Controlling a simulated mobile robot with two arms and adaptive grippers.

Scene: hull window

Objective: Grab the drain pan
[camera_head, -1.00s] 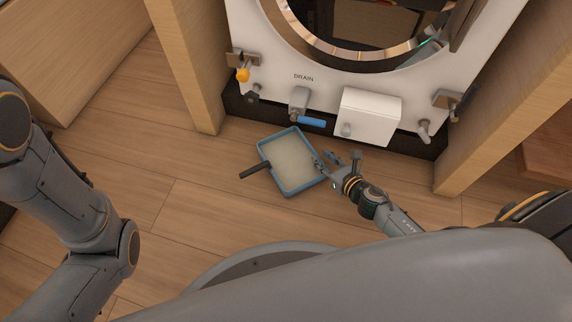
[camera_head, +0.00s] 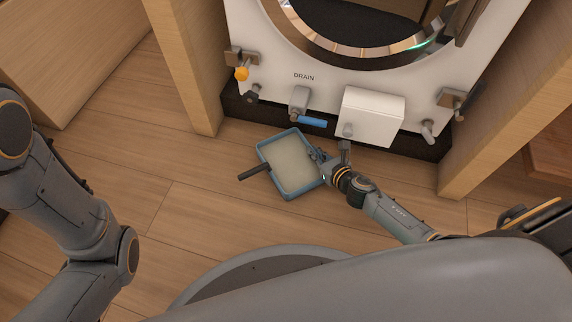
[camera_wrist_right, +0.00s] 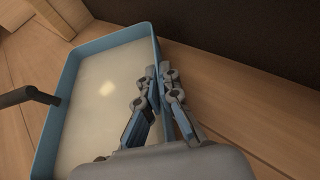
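The drain pan (camera_head: 271,168) is a shallow blue-rimmed tray with pale liquid in it. It lies on the floor below the drain valve, its dark handle (camera_head: 254,172) pointing left. In the right wrist view the pan (camera_wrist_right: 104,39) fills the left half. My right gripper (camera_head: 318,156) is at the pan's right side. In the wrist view its fingers (camera_wrist_right: 158,72) straddle the right wall, one inside and one outside, with the tips close against the rim; it looks shut on it. My left arm shows at the left, but its gripper is out of view.
The white hull panel (camera_head: 270,71) stands behind the pan, with a blue-handled drain valve (camera_head: 312,122) and a white box (camera_head: 372,115) low above it. Wooden posts (camera_head: 184,70) flank it. The floor (camera_head: 190,205) in front and left is clear.

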